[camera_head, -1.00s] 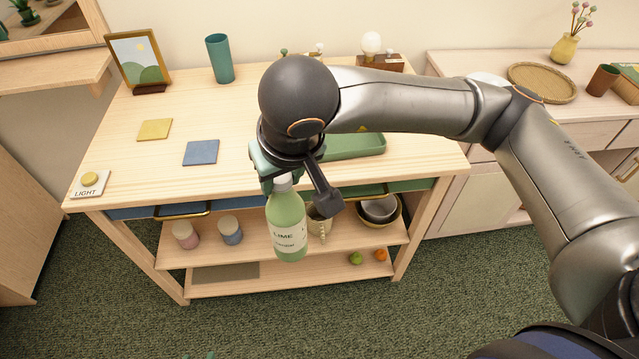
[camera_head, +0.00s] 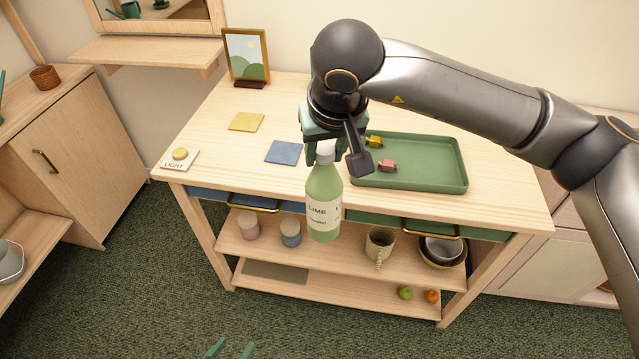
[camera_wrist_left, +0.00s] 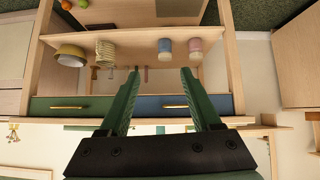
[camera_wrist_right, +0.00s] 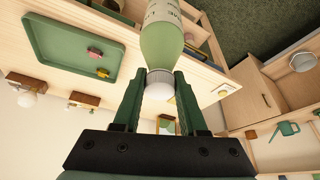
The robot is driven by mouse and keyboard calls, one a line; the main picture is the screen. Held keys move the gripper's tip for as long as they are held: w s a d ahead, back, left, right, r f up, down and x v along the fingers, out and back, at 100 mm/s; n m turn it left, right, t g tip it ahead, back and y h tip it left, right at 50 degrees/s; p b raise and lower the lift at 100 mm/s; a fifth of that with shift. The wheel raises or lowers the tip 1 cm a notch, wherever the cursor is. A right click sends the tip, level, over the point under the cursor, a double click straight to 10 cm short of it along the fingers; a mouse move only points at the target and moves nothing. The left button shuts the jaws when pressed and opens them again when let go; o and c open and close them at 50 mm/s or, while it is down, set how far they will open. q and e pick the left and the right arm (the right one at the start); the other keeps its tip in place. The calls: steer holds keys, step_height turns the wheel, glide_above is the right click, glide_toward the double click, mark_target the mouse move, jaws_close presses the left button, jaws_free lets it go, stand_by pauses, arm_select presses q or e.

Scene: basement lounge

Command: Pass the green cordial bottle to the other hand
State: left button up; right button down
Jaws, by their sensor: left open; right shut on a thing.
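The green cordial bottle (camera_head: 324,200) has a pale cap and a label reading LIME. It hangs upright in front of the wooden table's front edge. My right gripper (camera_head: 325,150) is shut on its neck from above. In the right wrist view, the bottle (camera_wrist_right: 163,45) points away from me, with its cap (camera_wrist_right: 160,84) between the fingers. My left gripper (camera_head: 229,349) shows only as green fingertips at the bottom edge of the head view. It is low, apart from the bottle. In the left wrist view, its fingers (camera_wrist_left: 160,80) are open and empty; no bottle shows there.
The table (camera_head: 225,145) carries a green tray (camera_head: 420,185), a blue tile (camera_head: 286,152), a yellow tile (camera_head: 246,122) and a LIGHT button (camera_head: 180,156). A cabinet (camera_head: 75,150) stands left. The floor in front is clear.

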mark_target(333, 193)
arm_select(q)
steer(key=o, duration=0.5)
steer(key=w+d+r, duration=0.1)
steer(key=w+r, duration=0.1)
steer(key=w+d+r+t, duration=0.1)
steer(key=w+d+r, duration=0.1)
steer(key=w+d+r+m+t+h, duration=0.1)
steer(key=shift+w+d+r, duration=0.25)
steer(key=shift+w+r, duration=0.15)
steer(key=shift+c, duration=0.2)
arm_select(e)
steer(key=shift+w+r, duration=0.1)
arm_select(q)
steer(key=shift+o, duration=0.3)
steer(key=w+d+r+m+t+h, duration=0.1)
steer(key=w+d+r, duration=0.2)
steer(key=d+r, duration=0.1)
steer(key=shift+r+t, duration=0.4)
steer(key=shift+r, duration=0.4)
steer(key=w+d+r+m+t+h, duration=0.1)
steer(key=d+r+t+h, duration=0.1)
steer(key=d+r, duration=0.3)
steer(key=w+d+r+t+h, duration=0.1)
steer(key=d+r, duration=0.1)
steer(key=r, duration=0.5)
steer(key=x, duration=1.1)
steer(key=shift+w+d+r, duration=0.15)
steer(key=shift+d+r, duration=0.1)
steer(key=shift+d, duration=0.2)
steer(key=shift+c, duration=0.2)
